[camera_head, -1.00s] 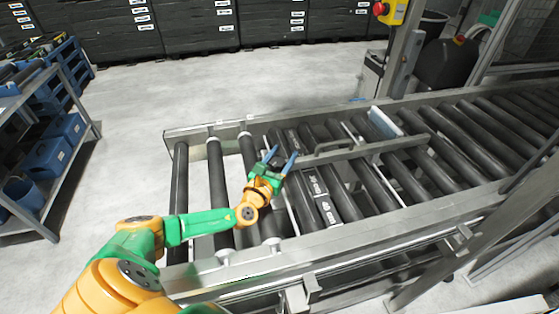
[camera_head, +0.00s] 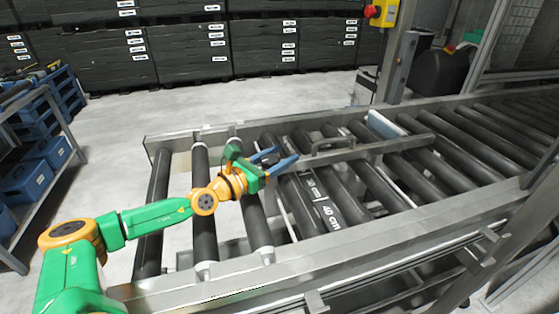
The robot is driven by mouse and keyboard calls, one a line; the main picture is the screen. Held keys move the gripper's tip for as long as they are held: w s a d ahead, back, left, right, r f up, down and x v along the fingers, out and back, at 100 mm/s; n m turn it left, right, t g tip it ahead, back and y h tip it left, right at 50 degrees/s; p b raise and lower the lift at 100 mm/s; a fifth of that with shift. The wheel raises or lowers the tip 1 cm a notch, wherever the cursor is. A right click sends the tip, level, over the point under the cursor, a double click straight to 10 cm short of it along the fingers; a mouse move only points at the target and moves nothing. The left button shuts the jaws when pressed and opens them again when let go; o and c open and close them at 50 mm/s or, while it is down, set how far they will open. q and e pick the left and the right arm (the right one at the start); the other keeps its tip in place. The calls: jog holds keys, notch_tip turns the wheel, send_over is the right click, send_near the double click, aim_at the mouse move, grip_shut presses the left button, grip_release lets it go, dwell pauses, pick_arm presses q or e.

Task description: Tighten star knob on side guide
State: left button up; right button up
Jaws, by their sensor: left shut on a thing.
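The side guide (camera_head: 370,151) is a grey metal rail with a raised handle-like bar, lying across the conveyor rollers. My left gripper (camera_head: 282,156), with blue fingers, is at the left end of this guide. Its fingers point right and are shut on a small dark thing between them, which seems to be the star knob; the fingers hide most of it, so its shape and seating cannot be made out. My right gripper is not in view.
The conveyor frame's near rail (camera_head: 380,240) and far rail (camera_head: 185,137) border the dark rollers. Labels, one reading 40 cm, lie right of the gripper. A blue-grey plate (camera_head: 384,125) stands beyond the guide. A shelf with blue bins (camera_head: 25,180) is at left.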

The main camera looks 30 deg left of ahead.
aim_at(262, 168)
pick_arm(q)
jog(key=o, duration=1.4)
jog(key=shift+w, duration=0.1)
jog(key=b+v, duration=0.3)
jog(key=v, duration=0.1)
jog(key=shift+a+f, duration=0.15)
jog(key=shift+f, duration=0.15)
jog(key=shift+s+r, duration=0.1)
jog(key=shift+s, duration=0.4)
jog(key=shift+r+v, duration=0.2)
jog(key=shift+v, duration=0.85)
